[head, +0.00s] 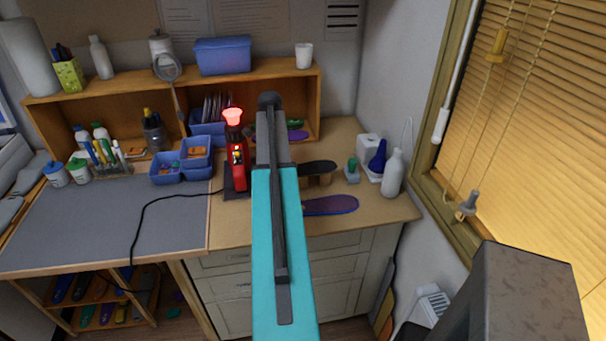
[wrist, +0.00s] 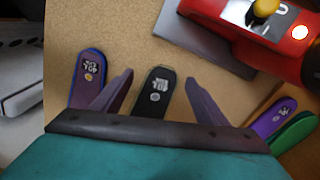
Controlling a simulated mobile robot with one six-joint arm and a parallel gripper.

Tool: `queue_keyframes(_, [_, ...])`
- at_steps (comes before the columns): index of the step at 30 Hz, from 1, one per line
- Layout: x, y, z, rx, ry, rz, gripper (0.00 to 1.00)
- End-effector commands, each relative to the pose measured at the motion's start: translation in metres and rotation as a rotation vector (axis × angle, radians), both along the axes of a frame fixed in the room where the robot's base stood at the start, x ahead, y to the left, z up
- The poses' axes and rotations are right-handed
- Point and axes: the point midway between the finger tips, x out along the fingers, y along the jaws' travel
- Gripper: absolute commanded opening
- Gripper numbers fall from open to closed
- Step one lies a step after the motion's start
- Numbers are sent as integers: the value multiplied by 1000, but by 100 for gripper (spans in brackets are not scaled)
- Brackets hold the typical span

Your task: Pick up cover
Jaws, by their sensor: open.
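In the wrist view, my gripper (wrist: 159,77) is open, its two fingers spread on either side of a black insole-shaped piece (wrist: 154,92) with a white mark reading "TOP". The piece lies between the fingers in the picture, and I see no contact. A blue-purple piece (wrist: 88,68) with a similar mark lies to the left, outside the left finger. Which piece is the cover, I cannot tell.
A red device (head: 238,157) with a lit top stands left of my arm; it also shows in the wrist view (wrist: 255,35). Purple (wrist: 272,118) and green (wrist: 296,132) pieces lie at right. A white bottle (head: 393,174) stands near the wall. A grey mat (head: 110,220) is mostly clear.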

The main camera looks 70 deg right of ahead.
Motion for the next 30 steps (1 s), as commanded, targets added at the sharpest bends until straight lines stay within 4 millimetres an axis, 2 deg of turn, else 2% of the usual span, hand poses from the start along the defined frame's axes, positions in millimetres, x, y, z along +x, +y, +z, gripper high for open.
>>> queue_keyframes(18, [0,0,-3,0,0,0,67])
queue_keyframes(20, [0,0,-3,0,0,0,59])
queue_keyframes(25, [0,0,-3,0,0,0,30])
queue_keyframes(26, [0,0,-3,0,0,0,27])
queue_keyframes(30, [0,0,-3,0,0,0,26])
